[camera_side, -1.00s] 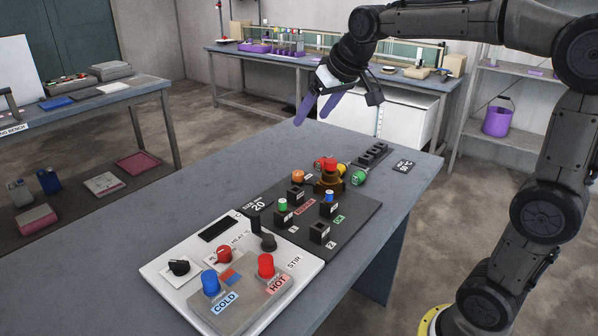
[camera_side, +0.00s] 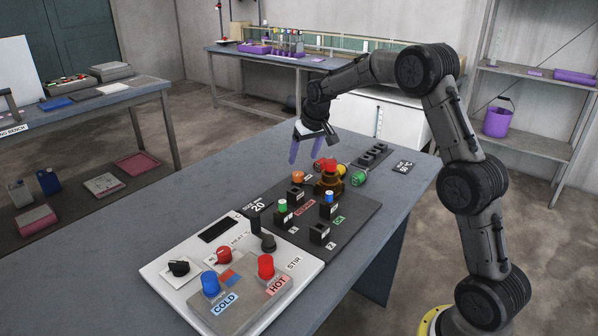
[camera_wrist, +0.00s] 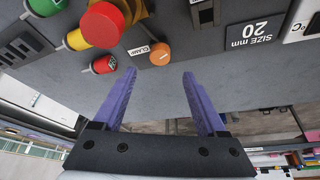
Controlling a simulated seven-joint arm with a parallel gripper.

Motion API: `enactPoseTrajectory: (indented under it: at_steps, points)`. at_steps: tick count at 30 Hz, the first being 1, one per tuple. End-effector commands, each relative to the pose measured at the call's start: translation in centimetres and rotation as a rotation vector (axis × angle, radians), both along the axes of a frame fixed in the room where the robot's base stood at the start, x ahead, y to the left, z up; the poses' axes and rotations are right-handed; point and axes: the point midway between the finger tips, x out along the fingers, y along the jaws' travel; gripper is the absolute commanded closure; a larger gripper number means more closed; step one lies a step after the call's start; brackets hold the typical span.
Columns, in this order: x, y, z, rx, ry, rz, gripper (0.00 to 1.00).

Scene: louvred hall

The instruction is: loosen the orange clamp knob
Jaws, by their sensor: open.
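The orange clamp knob (camera_side: 298,177) is a small round knob at the far-left end of the dark panel, beside a brass valve body (camera_side: 329,185) with a red top. In the wrist view the orange knob (camera_wrist: 160,54) shows face-on next to a white CLAMP label (camera_wrist: 138,50). My gripper (camera_side: 305,160) has two purple fingers pointing down, just above and behind the knob in the side view. In the wrist view my gripper (camera_wrist: 159,73) is open and empty, with the knob lined up between the fingertips but beyond them. I see no contact.
Small black blocks with green (camera_side: 283,204) and blue (camera_side: 329,196) tops stand on the panel. A white heater-stirrer (camera_side: 160,270) is nearer. The table's left side is clear.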

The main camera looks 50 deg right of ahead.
Motion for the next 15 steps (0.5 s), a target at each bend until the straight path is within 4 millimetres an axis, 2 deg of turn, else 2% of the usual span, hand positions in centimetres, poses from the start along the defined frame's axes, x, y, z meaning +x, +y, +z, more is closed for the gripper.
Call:
enactPoseTrajectory:
  at_steps: [1, 6, 12, 15]
  points:
    - [0.3, -0.2, -1.1, 0.001, 0.005, 0.000, 0.26]
    - [1.5, -0.7, -4.0, 0.001, 0.002, 0.000, 0.26]
    - [2.4, -1.1, -6.3, 0.000, 0.001, 0.000, 0.26]
    - [2.6, -1.2, -6.9, 0.000, -0.001, 0.000, 0.26]
